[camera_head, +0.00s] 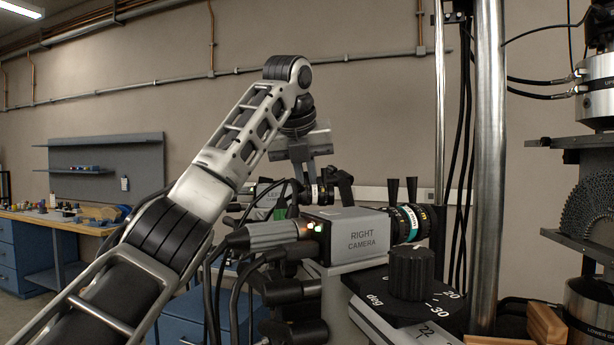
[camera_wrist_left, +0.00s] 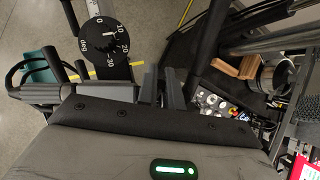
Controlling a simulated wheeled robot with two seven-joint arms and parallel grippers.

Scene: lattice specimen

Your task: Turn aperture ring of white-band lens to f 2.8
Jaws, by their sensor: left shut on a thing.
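The white-band lens (camera_head: 315,194) is on the left camera (camera_head: 271,198), behind the right camera in the head view. It is dark with a pale band and is partly hidden. My left gripper (camera_head: 305,180) reaches down over this lens from above, its fingers shut on it. I cannot read the f marks or tell exactly which ring is held. In the left wrist view the left gripper's fingers (camera_wrist_left: 161,88) show close together, and the lens cannot be made out. My right gripper is in neither view.
The right camera (camera_head: 350,234) stands in front, with a teal-band lens (camera_head: 410,223) bearing two upright levers. A black angle dial (camera_head: 410,275) sits below it; it also shows in the wrist view (camera_wrist_left: 103,40). A steel column (camera_head: 487,160) stands at right. Cables hang near the cameras.

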